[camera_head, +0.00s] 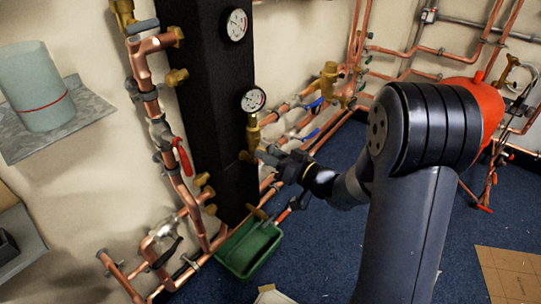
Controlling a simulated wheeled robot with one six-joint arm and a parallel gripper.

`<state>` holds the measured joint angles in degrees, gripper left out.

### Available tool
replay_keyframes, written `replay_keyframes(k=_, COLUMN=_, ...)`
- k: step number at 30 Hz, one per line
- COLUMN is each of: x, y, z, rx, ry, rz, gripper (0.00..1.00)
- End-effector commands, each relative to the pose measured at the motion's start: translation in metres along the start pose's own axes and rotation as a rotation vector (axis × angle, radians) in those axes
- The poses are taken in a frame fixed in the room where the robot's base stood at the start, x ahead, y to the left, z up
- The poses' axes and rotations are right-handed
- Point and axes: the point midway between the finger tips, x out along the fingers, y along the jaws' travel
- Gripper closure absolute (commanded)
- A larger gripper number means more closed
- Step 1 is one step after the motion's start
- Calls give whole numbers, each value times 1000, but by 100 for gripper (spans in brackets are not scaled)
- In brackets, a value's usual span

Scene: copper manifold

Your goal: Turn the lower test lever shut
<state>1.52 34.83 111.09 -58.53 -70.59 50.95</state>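A brass valve body (253,136) sits under the lower pressure gauge (253,100) on the black column. A short brass piece (247,157) sticks out at its foot; I cannot tell whether it is the lower test lever. My gripper (263,155) reaches in from the right, with its fingertips close beside this brass piece. The fingers are small and dark, so I cannot tell whether they are open, shut, or touching it. Another brass fitting (257,212) shows lower down, above the green tray.
A red lever (183,157) and a black lever (167,253) are on the copper pipes at left. Blue levers (311,135) sit behind my gripper. A green tray (247,262) is below the column. The blue floor (310,255) is clear at centre; cardboard lies at right.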

Motion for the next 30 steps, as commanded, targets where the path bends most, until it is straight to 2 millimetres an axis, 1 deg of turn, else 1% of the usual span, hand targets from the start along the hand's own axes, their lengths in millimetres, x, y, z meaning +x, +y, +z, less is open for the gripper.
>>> replay_keyframes(k=4, x=0, y=0, z=0, rx=0, ry=0, rz=0, gripper=66)
replay_keyframes(k=5, x=0, y=0, z=0, rx=0, ry=0, rz=0, gripper=67)
replay_keyframes(k=17, x=0, y=0, z=0, rx=0, ry=-1, rz=0, gripper=100)
replay_keyframes(k=26, x=0, y=0, z=-1, rx=8, ry=-1, rz=0, gripper=100)
replay_keyframes(k=30, x=0, y=0, z=-2, rx=44, ry=-2, rz=1, gripper=100)
